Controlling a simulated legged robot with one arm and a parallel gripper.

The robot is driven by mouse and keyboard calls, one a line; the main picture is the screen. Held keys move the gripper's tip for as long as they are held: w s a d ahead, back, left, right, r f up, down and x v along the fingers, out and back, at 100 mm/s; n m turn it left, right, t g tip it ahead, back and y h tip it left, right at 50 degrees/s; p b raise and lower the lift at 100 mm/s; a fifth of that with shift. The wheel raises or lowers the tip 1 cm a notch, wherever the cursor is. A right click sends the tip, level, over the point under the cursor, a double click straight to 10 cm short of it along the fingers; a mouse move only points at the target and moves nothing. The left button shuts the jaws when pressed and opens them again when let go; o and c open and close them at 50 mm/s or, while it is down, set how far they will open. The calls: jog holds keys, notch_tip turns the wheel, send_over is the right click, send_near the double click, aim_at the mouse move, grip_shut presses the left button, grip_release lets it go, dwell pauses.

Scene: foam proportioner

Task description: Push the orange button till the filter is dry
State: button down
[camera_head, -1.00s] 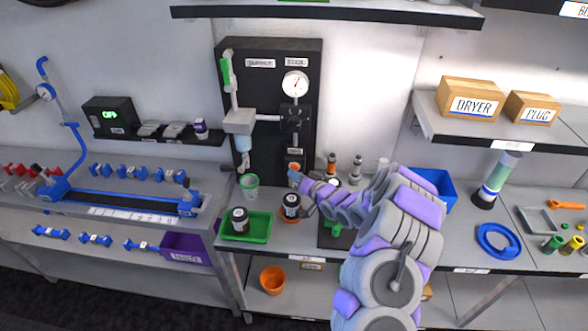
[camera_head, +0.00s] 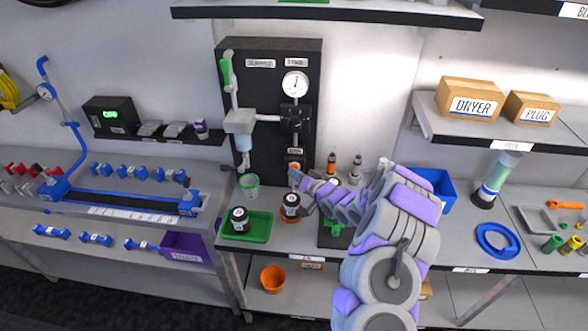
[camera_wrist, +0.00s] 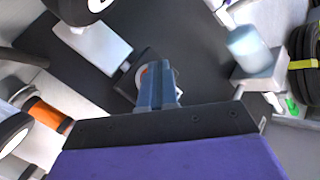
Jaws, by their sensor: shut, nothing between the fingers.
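The orange button (camera_head: 295,166) is low on the black panel (camera_head: 262,150), under a small label. My gripper (camera_head: 294,177) is right at it, with its fingers shut and pointing at the panel. In the wrist view, my shut fingers (camera_wrist: 157,84) cover most of the button, and a sliver of red-orange (camera_wrist: 143,73) shows beside them. I cannot tell whether they press it. The pale blue, translucent filter cup (camera_head: 244,143) hangs under a grey block at the panel's left; it also shows in the wrist view (camera_wrist: 250,47). I cannot tell whether it is wet.
A pressure gauge (camera_head: 295,84) sits above a black valve on the panel. A green cup (camera_head: 249,186) stands below the filter. A blue bin (camera_head: 440,190) is to the right.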

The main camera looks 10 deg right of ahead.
jog(key=shift+s+a, duration=0.15)
jog(key=shift+s, duration=0.6)
jog(key=shift+s+a, duration=0.25)
jog(key=shift+s, duration=0.55)
jog(key=shift+s+a, duration=0.25)
jog(key=shift+s, duration=0.55)
jog(key=shift+s+a, duration=0.25)
jog(key=shift+s, duration=0.55)
